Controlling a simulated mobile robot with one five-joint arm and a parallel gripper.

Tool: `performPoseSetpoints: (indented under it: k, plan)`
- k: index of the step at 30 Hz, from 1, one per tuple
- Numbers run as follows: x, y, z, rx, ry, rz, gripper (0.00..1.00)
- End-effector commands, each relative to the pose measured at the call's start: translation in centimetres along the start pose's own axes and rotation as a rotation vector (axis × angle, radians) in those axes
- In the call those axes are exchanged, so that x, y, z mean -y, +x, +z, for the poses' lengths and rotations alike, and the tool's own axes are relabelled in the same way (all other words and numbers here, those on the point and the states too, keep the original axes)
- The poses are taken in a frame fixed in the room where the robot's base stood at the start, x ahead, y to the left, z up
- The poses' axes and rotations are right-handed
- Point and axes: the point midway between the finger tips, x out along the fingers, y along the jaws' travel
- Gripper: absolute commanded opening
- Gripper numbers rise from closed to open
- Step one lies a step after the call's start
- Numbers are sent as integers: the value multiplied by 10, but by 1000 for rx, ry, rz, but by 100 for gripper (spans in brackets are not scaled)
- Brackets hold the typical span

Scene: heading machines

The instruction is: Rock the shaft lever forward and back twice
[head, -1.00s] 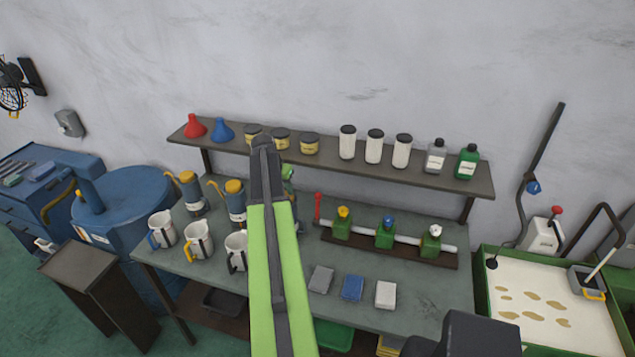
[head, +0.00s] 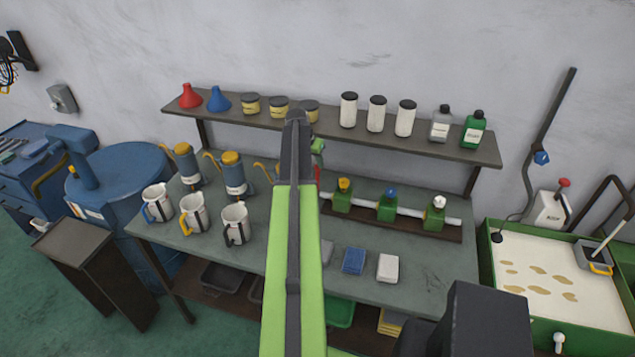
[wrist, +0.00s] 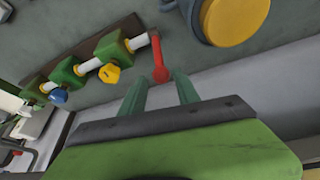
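The red shaft lever (wrist: 158,62) stands at the end of a white shaft with green valve blocks. In the head view my arm hides nearly all of the lever. My gripper (wrist: 160,84) is open in the wrist view, its two green fingers apart with nothing held. The lever's rounded red end shows in the gap between the fingertips, just beyond them; I cannot tell whether they touch. In the head view one green finger (head: 317,146) shows beside the arm's end, above the bench.
Green valve blocks with a yellow knob (head: 344,184), a blue knob and a white knob line the shaft. A yellow-capped can (wrist: 225,18) is close on the lever's other side. The shelf (head: 420,148) with jars and bottles is behind. Mugs (head: 193,215) stand left on the bench (head: 430,285).

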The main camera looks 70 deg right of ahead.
Motion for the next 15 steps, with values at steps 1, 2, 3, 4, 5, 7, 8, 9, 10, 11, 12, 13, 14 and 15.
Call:
performPoseSetpoints:
  k: [1, 2, 3, 4, 5, 7, 8, 9, 10, 11, 12, 13, 14, 15]
  plan:
    - [1, 22, 3, 0, 0, 0, 38]
    - [1, 29, 3, 0, 0, 0, 38]
    - [1, 38, 3, 0, 0, 0, 38]
    - [1, 44, 3, 0, 0, 0, 38]
    - [1, 51, 3, 0, 0, 0, 38]
    - [1, 63, 3, 0, 0, 0, 38]
    - [1, 67, 3, 0, 0, 0, 38]
    - [1, 71, 3, 0, -1, 0, 38]
    - [1, 73, 2, 0, -1, 0, 38]
    - [1, 75, 2, 0, -1, 0, 38]
    - [1, 76, 2, 0, -1, 0, 38]
    - [1, 76, 1, 0, -1, 0, 38]
    - [1, 75, 1, 0, -1, 0, 38]
    - [1, 75, 1, 0, -1, 0, 38]
